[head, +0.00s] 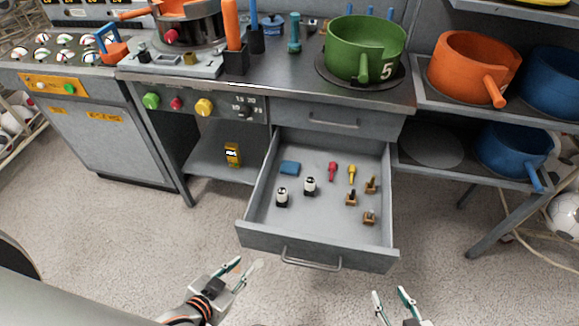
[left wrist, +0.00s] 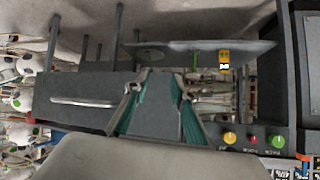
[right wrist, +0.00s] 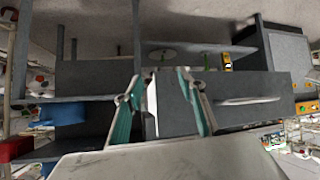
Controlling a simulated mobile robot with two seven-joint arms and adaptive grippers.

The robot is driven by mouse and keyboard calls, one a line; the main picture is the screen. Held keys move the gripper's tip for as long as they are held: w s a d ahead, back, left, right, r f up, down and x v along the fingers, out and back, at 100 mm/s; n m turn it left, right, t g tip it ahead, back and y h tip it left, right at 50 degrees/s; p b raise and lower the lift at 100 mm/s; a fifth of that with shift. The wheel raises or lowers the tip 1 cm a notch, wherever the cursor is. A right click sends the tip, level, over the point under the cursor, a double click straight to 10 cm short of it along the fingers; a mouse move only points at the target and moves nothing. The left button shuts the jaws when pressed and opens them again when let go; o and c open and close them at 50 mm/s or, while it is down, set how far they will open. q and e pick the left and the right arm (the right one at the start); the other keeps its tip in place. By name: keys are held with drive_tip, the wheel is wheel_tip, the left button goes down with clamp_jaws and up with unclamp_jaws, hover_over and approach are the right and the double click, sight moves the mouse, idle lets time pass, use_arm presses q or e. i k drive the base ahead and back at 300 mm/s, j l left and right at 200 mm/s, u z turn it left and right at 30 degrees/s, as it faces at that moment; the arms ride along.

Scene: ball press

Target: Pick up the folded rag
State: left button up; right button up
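A small flat blue folded piece that looks like the rag (head: 290,168) lies in the back left of the open drawer (head: 310,252). My left gripper (head: 248,266) is open and empty, in front of the drawer near its front left corner. Its spread fingers also show in the left wrist view (left wrist: 162,80). My right gripper (head: 390,294) is open and empty, in front of the drawer's front right corner. Its spread fingers also show in the right wrist view (right wrist: 167,76). I cannot make out the rag in either wrist view.
In the drawer are two black-and-white pieces (head: 310,186), a red piece (head: 332,171), a yellow piece (head: 352,174) and several brown stamp-like pieces (head: 369,217). A green pot (head: 364,48) stands on the counter above. Orange (head: 470,68) and blue pots sit on shelves at right.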

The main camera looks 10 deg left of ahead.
sight(288, 168)
drive_tip(key=i+j+z, duration=0.1)
drive_tip(key=j+z, duration=0.4)
drive_tip(key=j, duration=0.65)
drive_tip(key=j+z, duration=0.35)
drive_tip(key=i+j+z, duration=0.1)
drive_tip(key=j+z, duration=0.25)
drive_tip(key=j, duration=0.15)
